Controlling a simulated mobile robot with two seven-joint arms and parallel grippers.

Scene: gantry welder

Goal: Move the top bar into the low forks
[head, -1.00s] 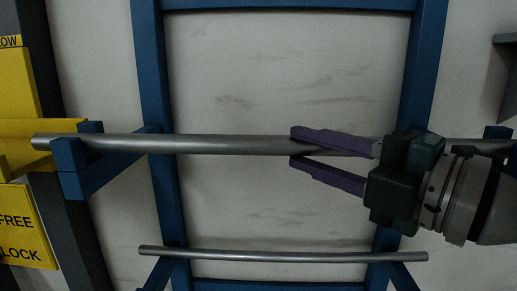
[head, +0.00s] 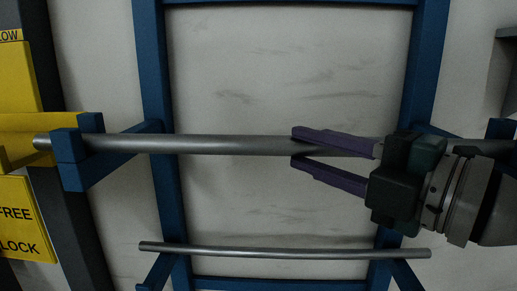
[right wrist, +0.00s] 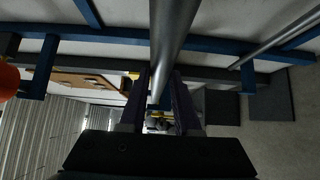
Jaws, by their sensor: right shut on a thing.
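The top bar (head: 220,145) is a long grey metal tube lying nearly level across the blue frame. My right gripper (head: 293,147), with purple fingers, is shut on it right of its middle. In the right wrist view the bar (right wrist: 172,40) runs between the fingers (right wrist: 162,85). Near its left end the bar passes behind the front lip of a blue fork (head: 70,172); whether it rests on the fork I cannot tell. A second blue fork (head: 500,128) is partly visible at the right, behind my arm. My left gripper is out of view.
A lower, thinner-looking bar (head: 285,253) lies across blue brackets (head: 160,270) below. Blue uprights (head: 156,80) stand before a pale wall (head: 280,60). Yellow signs (head: 20,215) and a dark post stand at the left.

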